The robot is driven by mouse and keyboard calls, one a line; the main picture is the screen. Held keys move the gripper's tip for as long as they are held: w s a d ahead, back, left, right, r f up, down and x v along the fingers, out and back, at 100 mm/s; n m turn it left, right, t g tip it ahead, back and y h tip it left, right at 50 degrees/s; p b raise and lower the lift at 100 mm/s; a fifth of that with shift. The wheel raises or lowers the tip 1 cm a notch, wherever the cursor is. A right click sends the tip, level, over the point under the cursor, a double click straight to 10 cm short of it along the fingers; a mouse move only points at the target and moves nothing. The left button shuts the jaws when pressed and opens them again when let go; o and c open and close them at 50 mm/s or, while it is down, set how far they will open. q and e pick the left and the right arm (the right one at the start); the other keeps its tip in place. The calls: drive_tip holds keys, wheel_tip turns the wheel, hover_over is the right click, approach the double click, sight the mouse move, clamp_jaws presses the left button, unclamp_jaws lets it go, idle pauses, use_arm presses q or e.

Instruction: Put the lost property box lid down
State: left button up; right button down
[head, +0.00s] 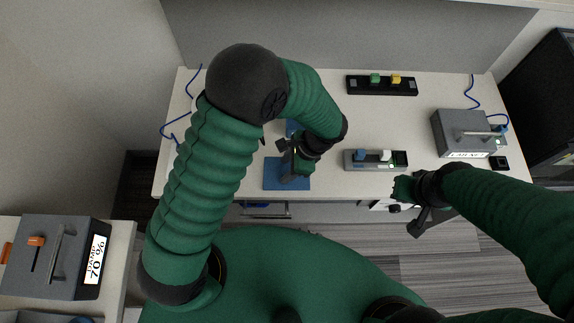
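I cannot pick out the lost property box or its lid for certain. A flat blue piece (272,176) lies on the desk under my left gripper, and another bit of blue (292,127) shows behind it. My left gripper (290,160) is just above the blue piece, dark and partly hidden by my own arm; its finger gap and anything in it cannot be made out. My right gripper (410,208) is at the desk's front edge, right of the middle, with its fingers too small and dark to read.
A grey box with a handle (455,127) stands at the desk's right end. A grey tray (352,161) holds a blue and a white block; a black strip (365,85) holds green and yellow ones. A labelled grey unit (70,270) stands at left. The desk between the trays is clear.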

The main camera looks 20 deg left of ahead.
use_arm(q)
drive_tip(key=shift+d+r, duration=0.15)
drive_tip(key=shift+d, duration=0.2)
drive_tip(key=v, duration=1.2)
drive_tip(key=s+a+n+t+h, duration=0.2)
drive_tip(key=a+n, duration=0.5)
drive_tip(key=s+a+n+t+h, duration=0.1)
drive_tip(key=s+a+n+h, duration=0.1)
drive_tip(key=a+n, duration=0.5)
drive_tip(key=shift+s+n+t+p, duration=0.3)
drive_tip(key=shift+s+n+t, duration=0.1)
drive_tip(key=shift+s, duration=0.2)
drive_tip(key=shift+d, duration=0.25)
